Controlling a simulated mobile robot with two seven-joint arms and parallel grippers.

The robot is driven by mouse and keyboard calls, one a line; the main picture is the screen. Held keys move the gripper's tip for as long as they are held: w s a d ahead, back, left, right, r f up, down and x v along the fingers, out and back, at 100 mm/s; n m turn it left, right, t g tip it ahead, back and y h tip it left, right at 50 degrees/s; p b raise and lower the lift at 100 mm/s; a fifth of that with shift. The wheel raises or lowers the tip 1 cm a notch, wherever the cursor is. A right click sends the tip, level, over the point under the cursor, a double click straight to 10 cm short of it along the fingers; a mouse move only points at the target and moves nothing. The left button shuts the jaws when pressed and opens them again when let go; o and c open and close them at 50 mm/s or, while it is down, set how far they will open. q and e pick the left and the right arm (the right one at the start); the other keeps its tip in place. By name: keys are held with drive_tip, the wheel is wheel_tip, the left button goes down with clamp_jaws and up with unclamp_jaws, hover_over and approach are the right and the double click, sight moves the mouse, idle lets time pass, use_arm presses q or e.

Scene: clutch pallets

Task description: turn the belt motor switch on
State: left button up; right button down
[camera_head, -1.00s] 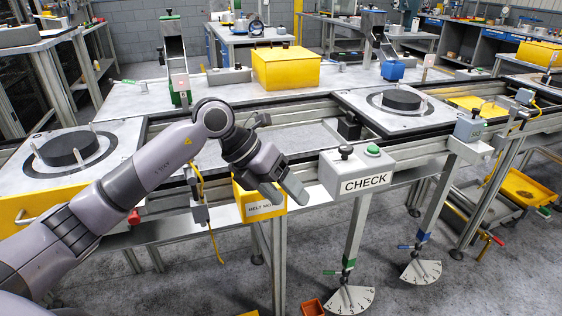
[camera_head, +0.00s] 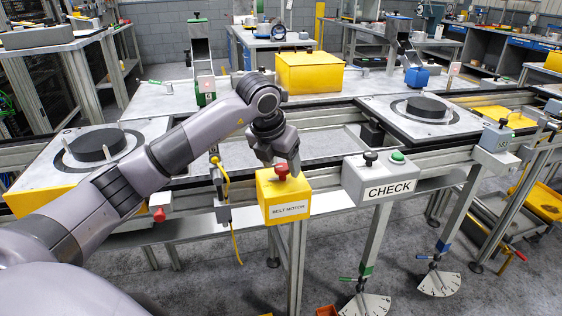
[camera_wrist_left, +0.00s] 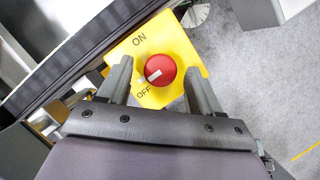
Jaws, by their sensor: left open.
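The belt motor switch is a yellow box (camera_head: 286,201) labelled BELT MOTOR with a red knob (camera_head: 281,171) on top. In the left wrist view the yellow face (camera_wrist_left: 181,48) carries the words ON and OFF. There the red knob (camera_wrist_left: 163,66) has a white mark pointing down-left, nearer OFF. My left gripper (camera_head: 281,160) is open above the box; in the left wrist view its fingers (camera_wrist_left: 158,66) appear on either side of the knob. I cannot tell whether they touch it. My right gripper is not in view.
A grey CHECK box (camera_head: 381,182) with a black knob and green button stands right of the switch. A yellow cable (camera_head: 228,190) hangs to its left. The conveyor frame runs behind, carrying pallets with black discs (camera_head: 95,145). A yellow block (camera_head: 310,73) sits farther back.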

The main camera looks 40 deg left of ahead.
use_arm(q)
drive_tip(key=shift+f, duration=0.1)
drive_tip(key=c, duration=1)
drive_tip(key=shift+c, duration=0.2)
drive_tip(key=shift+m, duration=0.3)
drive_tip(key=m, duration=0.1)
drive_tip(key=m+h, duration=0.1)
drive_tip(key=m, duration=0.1)
drive_tip(key=shift+w+a+m+h, duration=0.1)
drive_tip(key=shift+a+m+h, duration=0.1)
drive_tip(key=shift+m+h, duration=0.1)
drive_tip(key=m, duration=0.2)
drive_tip(key=m+h+p, duration=0.1)
drive_tip(key=m, duration=0.1)
drive_tip(key=shift+w+a+g+h, duration=0.1)
drive_tip(key=shift+g+h, duration=0.2)
drive_tip(key=shift+g, duration=0.1)
drive_tip(key=m+g+h+p, duration=0.1)
drive_tip(key=m, duration=0.4)
drive_tip(key=shift+w, duration=0.1)
drive_tip(key=m+g, duration=0.1)
drive_tip(key=m, duration=0.1)
drive_tip(key=m+g, duration=0.1)
drive_tip(key=m, duration=0.1)
drive_tip(key=shift+w+a+m+h, duration=0.1)
drive_tip(key=shift+w+m+h, duration=0.05)
drive_tip(key=shift+m+h, duration=0.25)
